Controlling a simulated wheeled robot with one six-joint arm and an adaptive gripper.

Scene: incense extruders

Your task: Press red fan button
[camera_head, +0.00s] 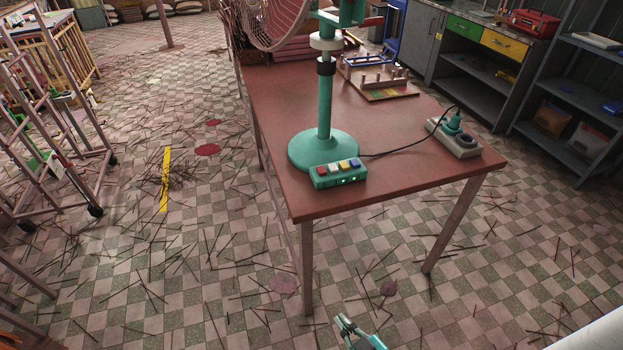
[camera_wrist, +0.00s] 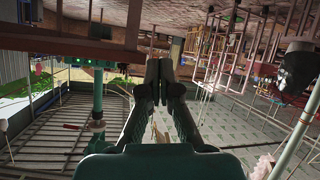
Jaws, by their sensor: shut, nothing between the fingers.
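The teal control box (camera_head: 338,174) sits at the front of the fan's round base on the table. My gripper (camera_head: 347,322) is low at the bottom edge of the head view, in front of the table and apart from the box. In the wrist view, which looks upside down, its fingers (camera_wrist: 158,68) are together and empty.
The red-brown table (camera_head: 400,150) has a power strip (camera_head: 455,138) at right, with a black cord running to the fan. A wooden rack (camera_head: 380,80) stands farther back. Shelving is at right, a wheeled frame (camera_head: 60,130) at left. Sticks litter the checkered floor.

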